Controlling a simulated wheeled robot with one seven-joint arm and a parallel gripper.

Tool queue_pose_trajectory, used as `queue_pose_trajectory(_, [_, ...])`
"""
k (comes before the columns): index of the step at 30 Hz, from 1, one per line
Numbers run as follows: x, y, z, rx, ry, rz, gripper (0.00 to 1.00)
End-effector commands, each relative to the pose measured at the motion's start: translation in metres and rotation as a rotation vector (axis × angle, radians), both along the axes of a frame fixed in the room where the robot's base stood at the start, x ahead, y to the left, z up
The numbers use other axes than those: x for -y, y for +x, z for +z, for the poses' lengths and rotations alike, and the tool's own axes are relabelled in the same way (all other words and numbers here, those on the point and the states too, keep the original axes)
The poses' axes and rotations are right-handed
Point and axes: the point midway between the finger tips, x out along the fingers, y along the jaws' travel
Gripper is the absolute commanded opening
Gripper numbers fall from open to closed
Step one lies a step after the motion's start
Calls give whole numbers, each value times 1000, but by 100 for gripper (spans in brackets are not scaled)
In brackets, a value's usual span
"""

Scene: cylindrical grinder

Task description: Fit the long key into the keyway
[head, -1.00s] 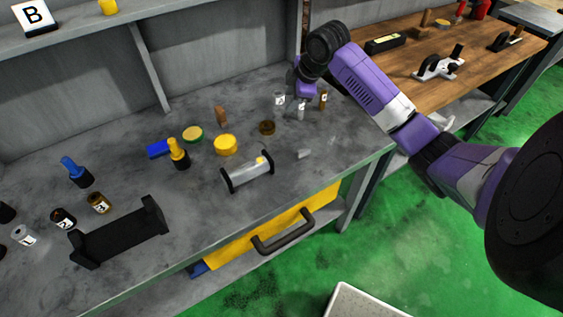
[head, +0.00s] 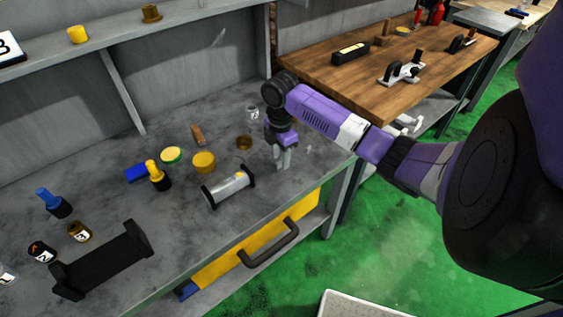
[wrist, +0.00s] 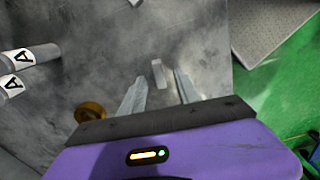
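A small pale grey block (wrist: 158,74), which looks like a key, lies on the grey bench in the wrist view. It is just past and between my fingertips, apart from both. My gripper (wrist: 160,90) is open, with one finger on each side of it. In the head view, my gripper (head: 283,165) points down over the bench, right of the shaft, and its fingers hide the block. The silver shaft (head: 226,188) lies in a cradle with black ends and carries a small yellow mark. I cannot make out its keyway.
A faint small piece (head: 308,148) lies to the right. A black cradle (head: 102,262) stands front left. The yellow drawer (head: 250,240) is below the bench edge.

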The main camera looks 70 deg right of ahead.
Motion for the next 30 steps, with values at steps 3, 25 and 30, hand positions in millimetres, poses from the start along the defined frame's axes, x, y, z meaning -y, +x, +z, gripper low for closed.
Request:
queue_pose_trajectory(3, [0, 0, -11, -1, 1, 0, 39])
queue_pose_trajectory(25, [0, 0, -13, 1, -1, 0, 0])
queue_pose_trajectory(30, [0, 0, -12, 2, -1, 0, 0])
